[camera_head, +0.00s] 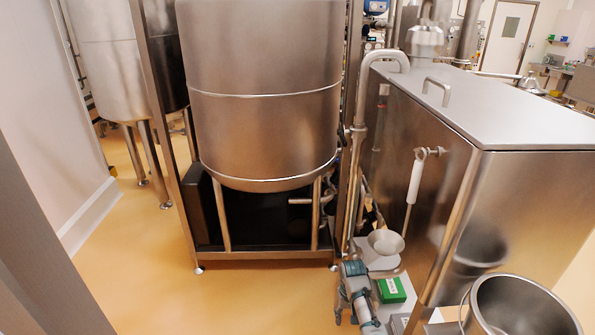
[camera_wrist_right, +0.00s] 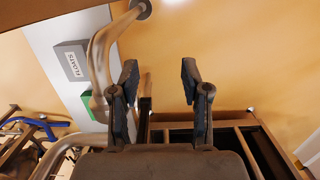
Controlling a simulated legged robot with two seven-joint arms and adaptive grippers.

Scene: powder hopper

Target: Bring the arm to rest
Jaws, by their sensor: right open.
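My right gripper (camera_wrist_right: 159,73) is open in the right wrist view, its two dark fingers well apart with nothing between them. Orange floor shows beyond and between the fingertips. My left gripper is in neither view.
A large steel vessel (camera_head: 263,110) on a frame stands at centre, with a steel cabinet (camera_head: 510,110) to its right. The green box (camera_head: 391,290), a grey box labelled FLOATS (camera_wrist_right: 71,62), a curved pipe (camera_wrist_right: 98,60) and an open steel pot (camera_head: 525,310) are near. Floor at left is clear.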

